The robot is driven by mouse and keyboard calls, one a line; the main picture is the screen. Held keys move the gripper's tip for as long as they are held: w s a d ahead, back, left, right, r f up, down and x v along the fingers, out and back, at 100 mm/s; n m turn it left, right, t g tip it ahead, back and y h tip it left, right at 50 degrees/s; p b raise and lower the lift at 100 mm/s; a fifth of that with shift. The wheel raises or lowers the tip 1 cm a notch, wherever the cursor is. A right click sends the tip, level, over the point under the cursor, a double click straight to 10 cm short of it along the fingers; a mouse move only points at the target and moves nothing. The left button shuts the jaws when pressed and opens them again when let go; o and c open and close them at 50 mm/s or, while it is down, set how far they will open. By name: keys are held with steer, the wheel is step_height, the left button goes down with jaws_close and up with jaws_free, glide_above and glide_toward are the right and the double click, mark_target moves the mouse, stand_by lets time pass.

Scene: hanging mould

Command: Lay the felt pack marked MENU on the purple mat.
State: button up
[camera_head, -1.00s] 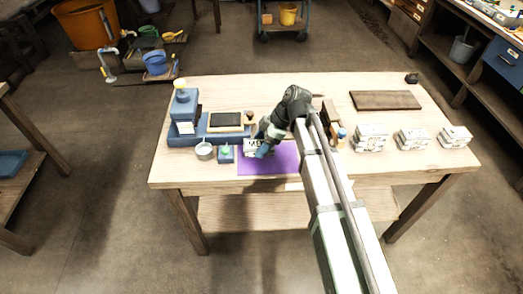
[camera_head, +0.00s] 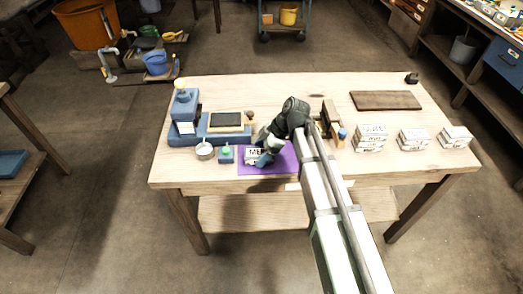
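The purple mat (camera_head: 285,160) lies near the front edge of the table, partly covered by my arm. A white felt pack (camera_head: 252,156) with dark lettering is at the mat's left part; the letters are too small to read fully. My gripper (camera_head: 263,157) reaches down at the pack's right end and appears shut on it. My arm and gripper hide part of the pack. I cannot tell whether the pack's underside touches the mat.
A metal cup (camera_head: 204,151) and a small blue block with a green top (camera_head: 226,155) stand just left of the mat. A blue machine (camera_head: 185,125) is behind them. Several white packs (camera_head: 413,140) stand at the right, in front of a dark board (camera_head: 386,100).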

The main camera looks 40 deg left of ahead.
steer(key=shift+o, duration=0.7)
steer(key=shift+r, duration=0.15)
steer(key=v, duration=1.2)
steer(key=shift+o, duration=0.2)
